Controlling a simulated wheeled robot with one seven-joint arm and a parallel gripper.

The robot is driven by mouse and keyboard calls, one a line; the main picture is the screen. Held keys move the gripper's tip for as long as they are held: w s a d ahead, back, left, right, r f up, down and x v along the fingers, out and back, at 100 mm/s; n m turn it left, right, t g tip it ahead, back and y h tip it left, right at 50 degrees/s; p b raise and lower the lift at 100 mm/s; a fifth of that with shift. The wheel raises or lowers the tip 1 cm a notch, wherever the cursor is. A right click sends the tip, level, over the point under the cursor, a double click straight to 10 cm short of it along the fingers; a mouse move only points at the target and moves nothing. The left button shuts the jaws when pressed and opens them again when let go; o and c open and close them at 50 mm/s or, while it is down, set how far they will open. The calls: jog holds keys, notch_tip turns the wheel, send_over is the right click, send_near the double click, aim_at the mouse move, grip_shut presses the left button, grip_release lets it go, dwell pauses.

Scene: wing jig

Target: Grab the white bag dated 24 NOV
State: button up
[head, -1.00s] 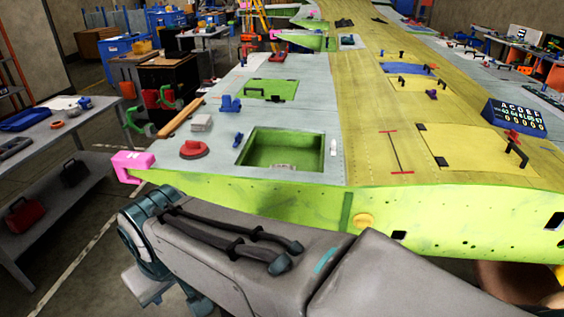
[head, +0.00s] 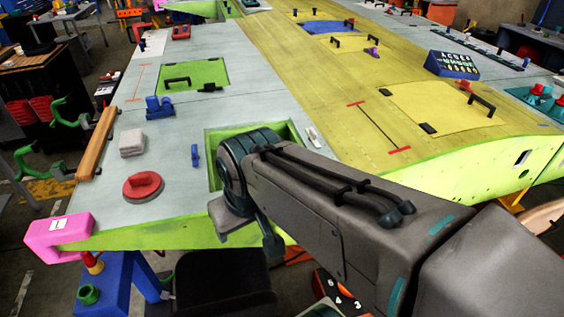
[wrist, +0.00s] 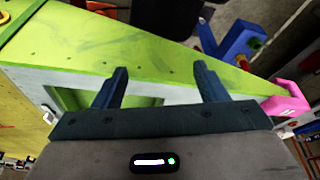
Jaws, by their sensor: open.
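I cannot read a 24 NOV date on anything. A small white item (head: 312,138), perhaps a bag, lies on the grey wing skin at the right rim of the green-edged opening (head: 212,140). A small white item also shows beside the opening in the wrist view (wrist: 48,115). My gripper (wrist: 160,82) is open with nothing between its fingers. It is near the wing's green edge, by the opening. My arm hides most of the opening and its contents in the head view.
A red round tool (head: 143,186), a pale block (head: 132,143) and blue clamps (head: 159,107) stand on the wing left of the opening. A pink bracket (head: 58,237) grips the near corner. A wooden bar (head: 97,143) runs along the left edge. Bare grey skin surrounds them.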

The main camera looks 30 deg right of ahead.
jog(key=w+d+r+n+g+b, duration=0.1)
jog(key=w+d+n, duration=0.25)
jog(key=w, duration=0.35)
jog(key=w+d+r+n+g+b, duration=0.1)
jog(key=w+d+n, duration=0.25)
jog(key=w, duration=0.45)
jog(key=w+d+f+n+g, duration=0.2)
jog(key=w+d+f+n, duration=0.4)
jog(key=w+d+n, duration=0.35)
jog(key=shift+m, duration=0.55)
jog(key=f, duration=0.2)
jog(key=w+f, duration=0.1)
jog(key=f, duration=0.4)
jog(key=shift+w+d+f, duration=0.1)
jog(key=shift+w+d, duration=0.15)
jog(key=shift+w, duration=0.15)
jog(key=shift+s+f+p, duration=0.15)
jog(key=shift+f+p, duration=0.85)
jog(key=shift+f, duration=1.7)
jog(key=c, duration=1.1)
